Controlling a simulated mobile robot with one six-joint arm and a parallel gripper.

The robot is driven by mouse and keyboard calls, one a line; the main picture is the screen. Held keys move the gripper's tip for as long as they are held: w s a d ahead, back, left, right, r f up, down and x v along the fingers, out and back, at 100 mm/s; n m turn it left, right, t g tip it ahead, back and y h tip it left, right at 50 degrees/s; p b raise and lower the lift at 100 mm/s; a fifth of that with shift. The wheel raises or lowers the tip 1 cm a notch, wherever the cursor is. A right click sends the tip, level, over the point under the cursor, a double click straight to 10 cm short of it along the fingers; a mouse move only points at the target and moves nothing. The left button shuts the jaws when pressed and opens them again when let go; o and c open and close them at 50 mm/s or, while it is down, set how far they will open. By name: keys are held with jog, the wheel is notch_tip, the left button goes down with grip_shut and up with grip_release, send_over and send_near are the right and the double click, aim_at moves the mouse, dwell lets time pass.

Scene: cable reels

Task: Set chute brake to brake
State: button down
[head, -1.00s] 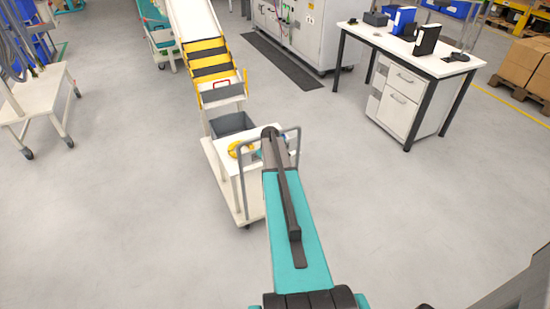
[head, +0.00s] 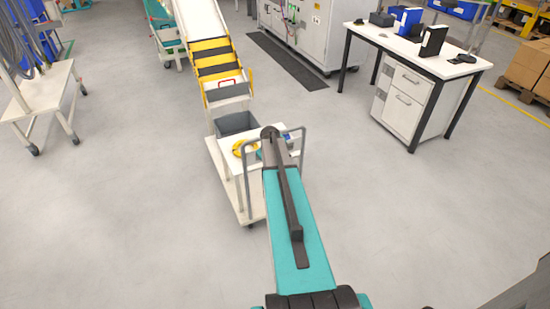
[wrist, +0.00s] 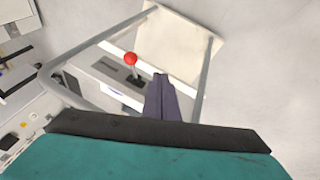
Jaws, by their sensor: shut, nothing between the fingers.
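A red ball knob (wrist: 130,59) on a short dark stem stands on a grey box (wrist: 112,72) in the wrist view, just left of my gripper. It looks like a lever; its marked positions are too small to read. My gripper (wrist: 160,78) is shut and empty, its dark fingers pointing toward the box and apart from the knob in the picture. In the head view my arm hides the gripper and the lever. The chute (head: 200,22), with yellow and black bands, slopes down behind the white cart (head: 226,181).
The cart's tubular rail (wrist: 75,52) frames the box in the wrist view. A yellow object (head: 243,147) lies on the cart, with a grey bin (head: 236,124) behind it. A white table (head: 430,60) stands at right, a white trolley (head: 50,88) at left.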

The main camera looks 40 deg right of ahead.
jog(key=s+d+b+v, duration=0.1)
jog(key=b+v, duration=0.1)
jog(key=v, duration=0.8)
jog(key=shift+d, duration=0.15)
dwell(0.4)
jog(key=w+a+f+n+y, duration=0.1)
jog(key=w+a+f+n, duration=0.15)
jog(key=a+f, duration=0.95)
jog(key=s+a+f+n+g+y, duration=0.1)
jog(key=s+a+f, duration=0.3)
jog(key=a, duration=0.5)
jog(key=s+a+f+n+g+y, duration=0.1)
jog(key=s+a+f+g, duration=0.1)
jog(key=a+f, duration=0.65)
jog(key=s+a+f+g, duration=0.2)
jog(key=s+a+f, duration=0.1)
jog(key=s+a, duration=0.4)
jog(key=s+a+f+g, duration=0.1)
jog(key=s+a+f, duration=0.3)
jog(key=s+a, duration=0.2)
jog(key=s+a+m+g+y, duration=0.1)
jog(key=s+a+m+g, duration=0.2)
jog(key=s, duration=1.2)
jog(key=shift+a+f, duration=0.2)
jog(key=shift+a, duration=0.55)
